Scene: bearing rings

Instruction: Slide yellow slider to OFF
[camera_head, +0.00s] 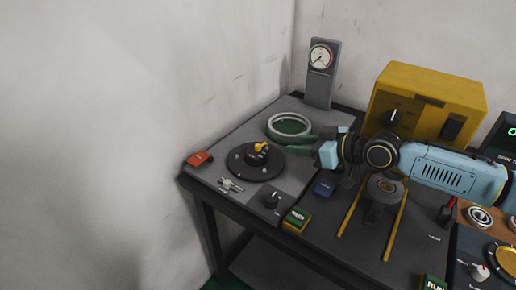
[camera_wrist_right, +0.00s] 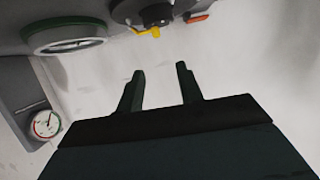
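A small yellow part (camera_head: 260,147) stands on a round black disc (camera_head: 242,163) on the grey panel; it also shows at the top of the right wrist view (camera_wrist_right: 150,31). Whether this is the task's slider, and any OFF label, I cannot tell. My right gripper (camera_head: 289,145) points left, just right of the disc, its fingers apart and nothing visible between them. The wrist view shows the two dark green fingers (camera_wrist_right: 160,78) spread with a clear gap, apart from the yellow part. My left gripper is not in view.
A pale ring (camera_head: 289,117) sits behind the gripper. A gauge post (camera_head: 320,75) and a yellow box (camera_head: 426,90) stand at the back. A red-orange block (camera_head: 199,159), a metal fixture (camera_head: 230,185) and a black knob (camera_head: 272,199) lie near the panel's left and front.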

